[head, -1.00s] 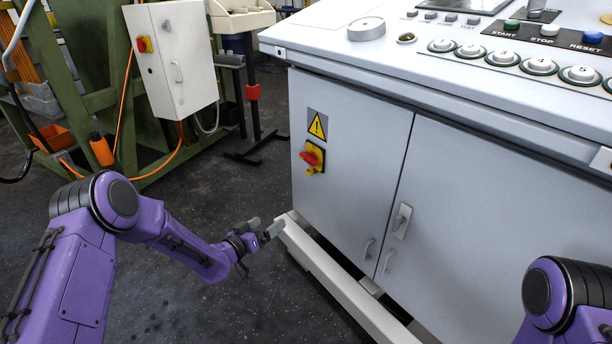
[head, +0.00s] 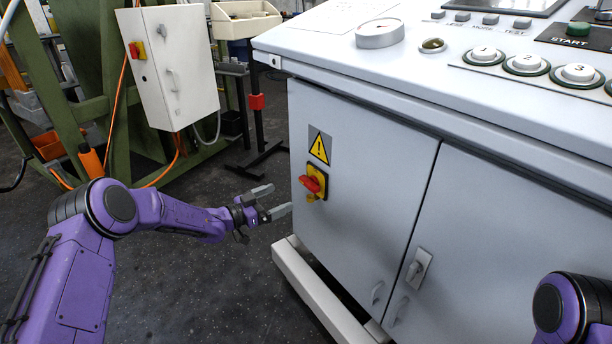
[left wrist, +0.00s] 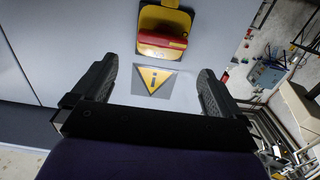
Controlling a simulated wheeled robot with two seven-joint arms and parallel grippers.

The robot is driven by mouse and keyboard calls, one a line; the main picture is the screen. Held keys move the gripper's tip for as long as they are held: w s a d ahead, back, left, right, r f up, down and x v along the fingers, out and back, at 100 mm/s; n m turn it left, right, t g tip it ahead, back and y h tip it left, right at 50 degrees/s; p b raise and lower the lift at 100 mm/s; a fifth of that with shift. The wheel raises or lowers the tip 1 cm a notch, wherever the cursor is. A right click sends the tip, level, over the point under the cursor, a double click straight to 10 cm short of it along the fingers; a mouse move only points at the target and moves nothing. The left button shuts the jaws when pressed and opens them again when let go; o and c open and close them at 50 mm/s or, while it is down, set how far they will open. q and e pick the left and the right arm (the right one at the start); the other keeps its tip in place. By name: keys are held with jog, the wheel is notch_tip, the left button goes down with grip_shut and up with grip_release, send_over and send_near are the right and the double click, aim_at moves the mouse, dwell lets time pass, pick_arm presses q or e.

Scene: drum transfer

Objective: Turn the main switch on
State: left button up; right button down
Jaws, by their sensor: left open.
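The main switch (head: 316,185) is a red rotary handle on a yellow plate, on the left door of the grey cabinet (head: 352,150), below a yellow warning label (head: 319,147). In the left wrist view the red handle (left wrist: 162,41) lies crosswise in that picture, beyond the fingertips, with the label (left wrist: 154,80) between the fingers. My left gripper (head: 273,201) is open and empty, left of the switch and slightly lower in the head view, apart from it. My right gripper is out of view; only part of my right arm shows at the bottom right.
A white box (head: 170,65) with another red-and-yellow switch (head: 137,50) hangs on a green frame at the left. The console top (head: 420,75) overhangs the cabinet doors. A white base rail (head: 310,295) juts out at floor level.

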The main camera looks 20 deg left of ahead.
aim_at(306, 184)
pick_arm(q)
jog(key=b+x, duration=0.1)
jog(key=x, duration=0.3)
jog(key=b+x, duration=0.1)
jog(key=x, duration=0.4)
jog(key=shift+w, duration=0.45)
jog(key=shift+w+d+r, duration=0.15)
jog(key=shift+w+d, duration=0.15)
jog(key=shift+w, duration=0.1)
jog(key=c, duration=0.7)
